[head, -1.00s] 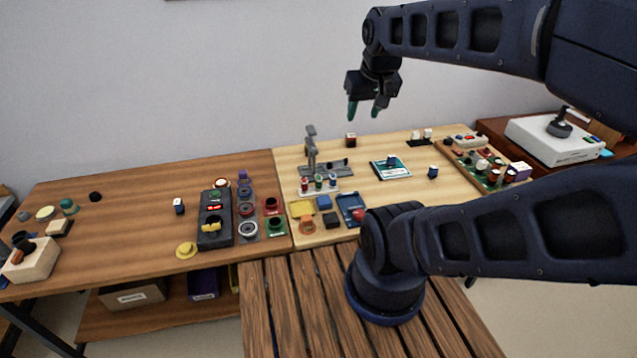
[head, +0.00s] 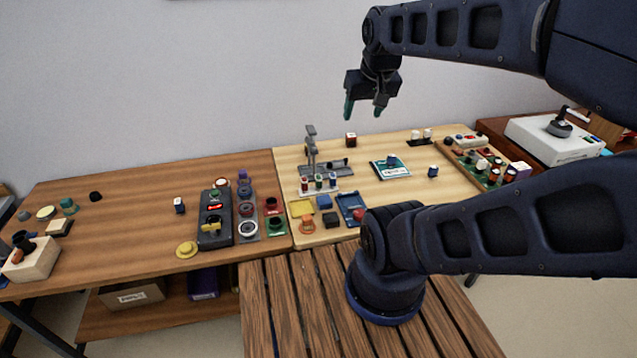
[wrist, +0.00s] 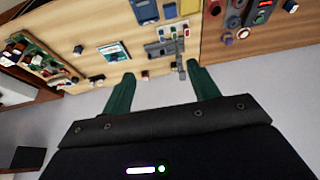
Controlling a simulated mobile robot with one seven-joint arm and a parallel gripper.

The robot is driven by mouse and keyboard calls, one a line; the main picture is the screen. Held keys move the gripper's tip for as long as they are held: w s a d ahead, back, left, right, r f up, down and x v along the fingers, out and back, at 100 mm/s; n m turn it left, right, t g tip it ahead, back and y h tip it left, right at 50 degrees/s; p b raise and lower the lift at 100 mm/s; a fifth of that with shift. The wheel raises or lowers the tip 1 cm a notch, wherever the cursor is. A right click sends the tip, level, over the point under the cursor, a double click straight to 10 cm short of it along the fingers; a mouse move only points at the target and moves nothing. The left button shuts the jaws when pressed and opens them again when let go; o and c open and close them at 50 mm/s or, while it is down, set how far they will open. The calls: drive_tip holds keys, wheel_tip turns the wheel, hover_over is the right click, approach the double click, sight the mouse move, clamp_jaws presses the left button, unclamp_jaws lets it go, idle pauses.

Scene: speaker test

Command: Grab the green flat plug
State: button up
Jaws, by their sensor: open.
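A small green, low round piece (head: 68,206) lies at the left of the brown table in the head view. I cannot tell for sure which one is the green flat plug. My gripper (head: 363,110) is open and empty, raised above the back of the light wood table, far to the right of the first piece. The wrist view shows the two green fingers of my gripper (wrist: 163,77) spread apart with nothing between them.
A dark device (head: 215,218) with a red display and a yellow plug (head: 186,250) are on the brown table. A beige block (head: 31,258) is at its left end. A metal stand (head: 311,150) rises from the light table below my gripper. The brown table's middle is mostly clear.

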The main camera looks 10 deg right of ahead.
drive_tip(key=w+a+f+m+g, duration=0.35)
drive_tip(key=w+f+m, duration=0.45)
drive_tip(key=w, duration=0.5)
drive_tip(key=m+g+h, duration=0.1)
drive_tip(key=m+h, duration=0.5)
drive_tip(key=m, duration=0.4)
approach(318, 177)
drive_tip(key=x, duration=0.2)
drive_tip(key=shift+x, duration=2.95)
drive_tip(key=c, duration=1.1)
drive_tip(key=shift+o, duration=0.2)
